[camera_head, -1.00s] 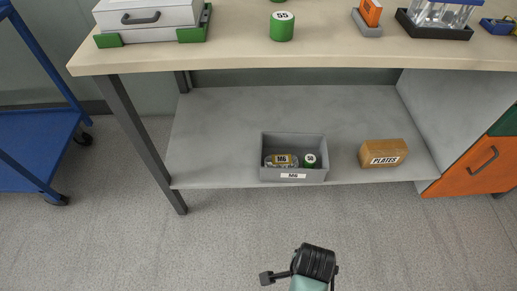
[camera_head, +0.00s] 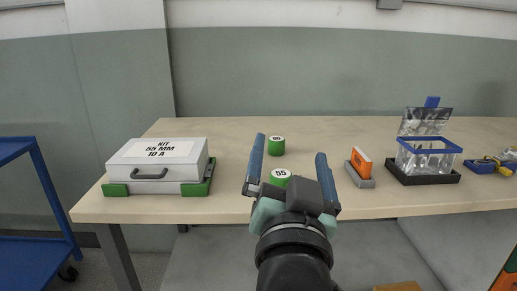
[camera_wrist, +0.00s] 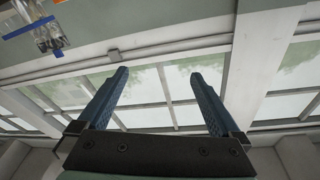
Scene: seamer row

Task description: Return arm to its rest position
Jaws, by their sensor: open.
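My gripper (camera_head: 289,166) stands raised in the middle of the head view, in front of the bench's front edge. Its two blue fingers point up and are apart, with nothing between them. In the wrist view my gripper (camera_wrist: 164,100) also shows open and empty, facing windows (camera_wrist: 165,85). Below the fingers my dark wrist covers part of the bench front and the shelf under it.
The bench (camera_head: 230,208) holds a white kit case (camera_head: 165,165) in green corners, two green cylinders (camera_head: 277,146), an orange block in a grey holder (camera_head: 361,168), a clear blue-rimmed box (camera_head: 425,160) and a blue-yellow tool (camera_head: 490,166). A blue cart (camera_head: 40,205) stands left.

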